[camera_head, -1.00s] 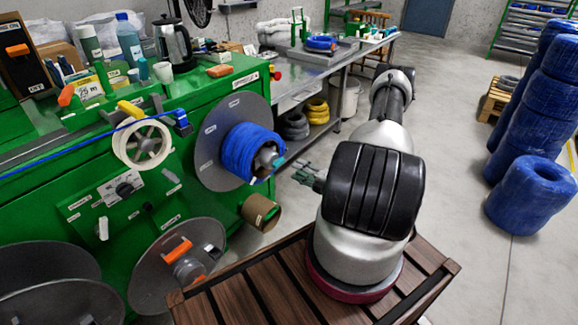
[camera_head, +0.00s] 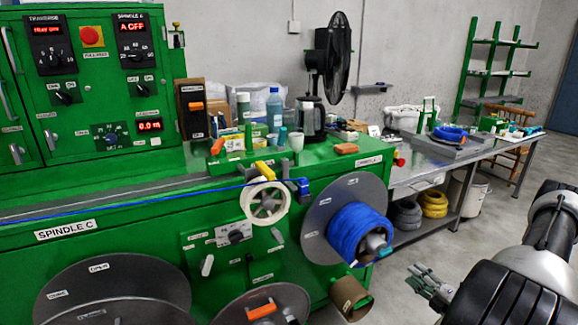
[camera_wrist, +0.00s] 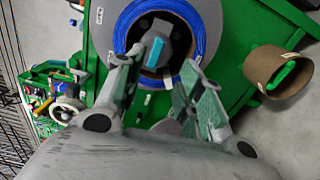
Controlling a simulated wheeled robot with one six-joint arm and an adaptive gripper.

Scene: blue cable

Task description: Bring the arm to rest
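My arm (camera_head: 510,275) shows at the lower right of the head view, with its pale and black links folded beside the machine. My gripper (camera_head: 428,280) hangs to the right of the blue cable spool (camera_head: 355,232), apart from it. In the wrist view my gripper (camera_wrist: 160,82) is open, its two fingers spread with nothing held between them. The blue cable coil (camera_wrist: 205,20) and its grey hub (camera_wrist: 160,45) show beyond the fingers. The arm's base is out of the head view now.
The green machine (camera_head: 130,235) fills the left, with control panels and a blue cable (camera_head: 150,196) running across it. A cardboard tube (camera_head: 351,297) sticks out below the spool, near my gripper. A steel bench (camera_head: 430,172) stands behind. Grey floor is bare around the gripper.

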